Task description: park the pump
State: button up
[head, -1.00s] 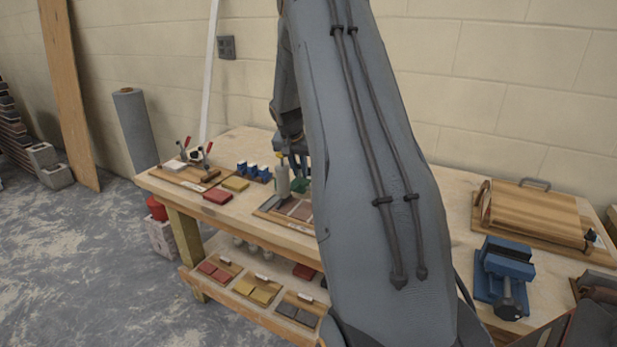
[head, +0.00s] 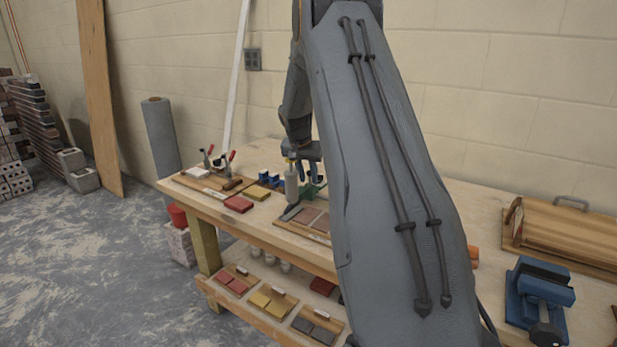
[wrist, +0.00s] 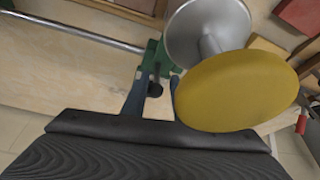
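The pump shows in the head view as a pale grey upright cylinder (head: 291,184) with a yellowish top, beside a green part (head: 312,188). In the wrist view, its large yellow disc (wrist: 235,90) and silvery body (wrist: 196,34) are close up, next to a green bracket with a metal rod running left. My gripper (wrist: 154,88) has its two blue-grey fingers either side of a narrow dark and green piece of it, which looks held. In the head view my gripper is over the bench's left half; its fingertips are partly hidden there. A parking place cannot be made out.
The wooden bench (head: 255,222) carries red and yellow blocks, brown tiles (head: 312,218), a board with red-handled clamps (head: 208,180) and small blue items. A blue vise (head: 540,292) and wooden box stand right. My arm hides the middle.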

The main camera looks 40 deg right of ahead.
aim_at(308, 172)
jog(key=b+v, duration=0.2)
jog(key=v, duration=0.5)
jog(key=shift+r, duration=0.4)
jog(key=shift+s, duration=0.2)
